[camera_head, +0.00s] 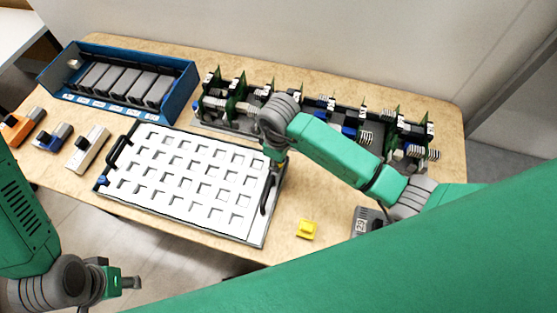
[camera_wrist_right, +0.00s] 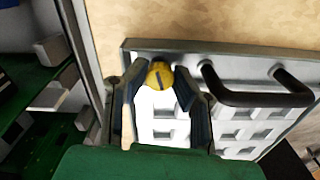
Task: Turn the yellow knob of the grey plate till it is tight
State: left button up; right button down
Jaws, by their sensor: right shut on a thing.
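The grey plate (camera_head: 262,242) lies flat on the table, with a white face of square openings and a black handle at each end. In the right wrist view its grey edge (camera_wrist_right: 230,49) runs across the top. The yellow knob (camera_wrist_right: 160,75) sits at the plate's corner, with a dark slot across its top. My right gripper (camera_wrist_right: 160,82) is shut on it, one finger on each side. In the head view this gripper (camera_head: 275,158) is at the plate's upper right corner and hides the knob. My left gripper (camera_head: 128,283) is off the table's front edge, apart from everything; its opening is unclear.
A blue bin (camera_head: 178,100) with grey modules stands at the back left. A rack of green boards (camera_head: 240,103) runs along the back. Orange (camera_head: 17,128), blue (camera_head: 53,137) and white (camera_head: 88,150) modules lie left. A yellow block (camera_head: 306,229) and grey device (camera_head: 367,220) are right.

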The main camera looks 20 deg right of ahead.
jog(key=shift+w+a+r, duration=0.1)
jog(key=shift+w+r, duration=0.2)
jog(key=shift+w, duration=0.05)
jog(key=c, duration=1.3)
grip_release()
jog(key=shift+f, duration=0.15)
jog(key=shift+s+a, duration=0.1)
jog(key=shift+r, duration=3.7)
jog(key=shift+c, duration=0.6)
